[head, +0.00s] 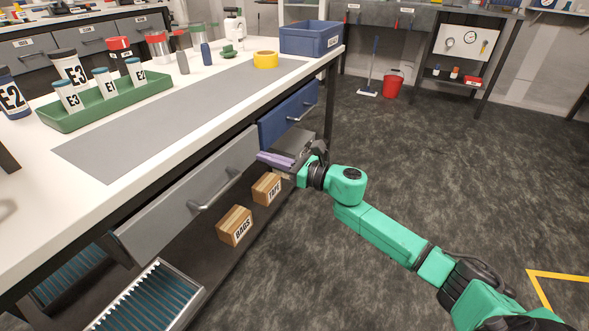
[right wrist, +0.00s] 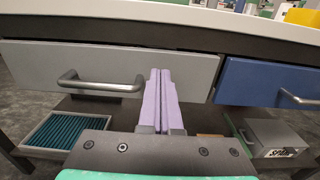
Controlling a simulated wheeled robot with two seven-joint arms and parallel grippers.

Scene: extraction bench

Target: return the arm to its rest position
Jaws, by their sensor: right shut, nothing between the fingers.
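My right arm is green and reaches in from the lower right of the head view. Its gripper (head: 262,158) has purple fingers that point left toward the bench, in front of the drawers. In the right wrist view the two fingers (right wrist: 160,80) lie together with nothing between them. They appear in front of the right part of the grey drawer (right wrist: 105,68), clear of its handle. The grey drawer also shows in the head view (head: 165,203), beside the blue drawer (head: 290,112). My left gripper does not show.
The white bench (head: 215,103) carries a green tray (head: 95,112) of labelled bottles and a blue bin (head: 312,38). Cardboard boxes (head: 235,226) and a grey box (right wrist: 282,137) sit on the lower shelf. Open floor lies right; a red bucket (head: 393,86) stands far back.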

